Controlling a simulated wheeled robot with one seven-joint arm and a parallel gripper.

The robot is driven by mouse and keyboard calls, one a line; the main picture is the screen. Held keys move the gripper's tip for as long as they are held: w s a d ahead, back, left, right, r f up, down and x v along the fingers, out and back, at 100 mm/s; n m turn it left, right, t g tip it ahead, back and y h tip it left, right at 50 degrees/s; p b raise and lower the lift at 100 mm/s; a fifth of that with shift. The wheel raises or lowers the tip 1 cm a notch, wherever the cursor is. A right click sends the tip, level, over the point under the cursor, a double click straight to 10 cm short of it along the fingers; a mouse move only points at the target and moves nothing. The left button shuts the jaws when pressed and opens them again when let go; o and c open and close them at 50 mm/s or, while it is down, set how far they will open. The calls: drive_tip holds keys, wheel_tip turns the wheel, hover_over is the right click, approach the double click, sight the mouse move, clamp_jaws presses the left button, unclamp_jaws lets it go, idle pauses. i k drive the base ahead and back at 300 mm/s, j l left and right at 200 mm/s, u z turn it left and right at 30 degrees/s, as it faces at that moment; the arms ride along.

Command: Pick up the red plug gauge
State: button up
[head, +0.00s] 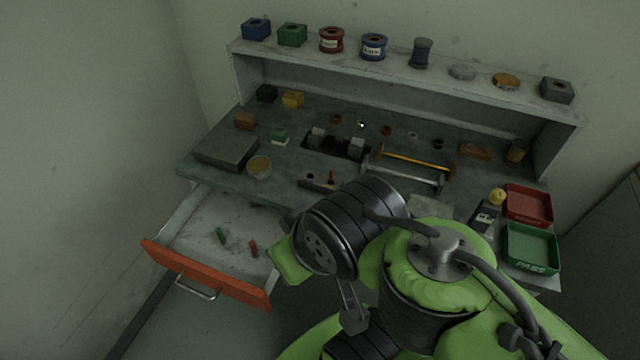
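A small red cylindrical piece (253,248), which looks like the red plug gauge, lies in the open drawer (206,245), near its front right corner. A similar green piece (220,236) lies to its left, apart from it. Another small red upright piece (331,177) stands in a holder on the bench top; I cannot tell what it is. My green and black arm fills the lower middle, to the right of the drawer. My gripper's fingers do not show; the arm hides part of the bench front and the drawer's right side.
The drawer's orange front (205,273) with its metal handle sticks out from the bench (225,180). Red (528,205) and green (531,248) trays sit at the right. Spools line the shelf (400,70).

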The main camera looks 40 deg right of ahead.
sight(255, 251)
drive_tip(key=i+j+z, duration=0.1)
drive_tip(key=j, duration=0.3)
drive_tip(key=i+j, duration=0.15)
drive_tip(key=j, duration=0.25)
drive_tip(key=i+j+z, duration=0.15)
drive_tip(key=j, duration=0.25)
